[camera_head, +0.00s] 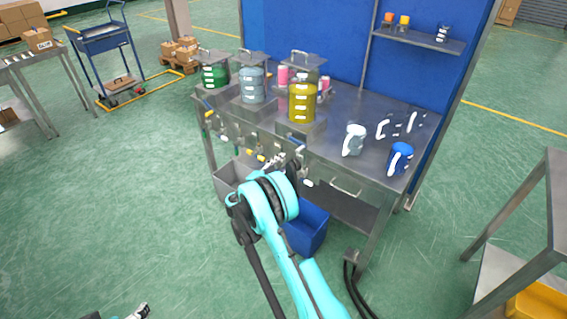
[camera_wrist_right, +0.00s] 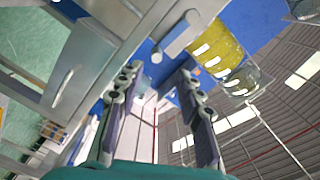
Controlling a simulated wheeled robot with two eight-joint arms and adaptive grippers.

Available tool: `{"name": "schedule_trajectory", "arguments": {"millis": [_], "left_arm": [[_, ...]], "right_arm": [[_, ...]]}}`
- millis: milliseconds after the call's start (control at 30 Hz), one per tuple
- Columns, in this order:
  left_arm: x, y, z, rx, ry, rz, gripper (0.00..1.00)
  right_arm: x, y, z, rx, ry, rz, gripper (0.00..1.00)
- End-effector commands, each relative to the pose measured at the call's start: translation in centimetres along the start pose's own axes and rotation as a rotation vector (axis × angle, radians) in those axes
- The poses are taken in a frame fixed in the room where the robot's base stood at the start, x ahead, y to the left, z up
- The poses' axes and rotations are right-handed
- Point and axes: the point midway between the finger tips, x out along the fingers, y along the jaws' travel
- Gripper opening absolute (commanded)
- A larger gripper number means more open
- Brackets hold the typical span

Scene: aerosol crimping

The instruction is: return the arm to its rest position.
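My right arm, in turquoise, reaches up from the bottom centre of the head view. Its gripper (camera_head: 284,160) is at the front edge of the metal workbench (camera_head: 345,103), near the row of valves and below the yellow-filled container (camera_head: 302,103). In the right wrist view the two fingers of the right gripper (camera_wrist_right: 158,82) stand apart with nothing between them. The yellow container (camera_wrist_right: 222,52) shows there beyond the fingers, to the upper right. Only a tip of my left gripper (camera_head: 138,313) shows at the bottom left edge of the head view; its opening cannot be made out.
Containers with green (camera_head: 215,76) and grey-blue (camera_head: 252,84) contents stand on the bench. A white mug-like item (camera_head: 354,139) and a blue one (camera_head: 399,158) are at its right. A blue bin (camera_head: 308,228) is below the bench, beside my arm.

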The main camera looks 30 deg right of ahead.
Motion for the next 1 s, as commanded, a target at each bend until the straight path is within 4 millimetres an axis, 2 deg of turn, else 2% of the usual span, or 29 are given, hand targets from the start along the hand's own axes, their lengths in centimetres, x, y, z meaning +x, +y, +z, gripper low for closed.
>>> {"name": "schedule_trajectory", "arguments": {"millis": [533,667,867,1000], "left_arm": [[0.0,0.0,0.0,0.000,0.000,0.000,0.89],[0.0,0.0,0.0,0.000,0.000,0.000,0.89],[0.0,0.0,0.0,0.000,0.000,0.000,0.89],[0.0,0.0,0.0,0.000,0.000,0.000,0.89]], "right_arm": [[0.0,0.0,0.0,0.000,0.000,0.000,0.36],[-0.1,-0.6,-0.4,-0.032,-0.016,0.019,0.36],[-1.3,-3.5,-3.1,-0.256,-0.141,0.128,0.36],[-3.7,-5.1,-5.9,-0.468,-0.296,0.199,0.36]]}}
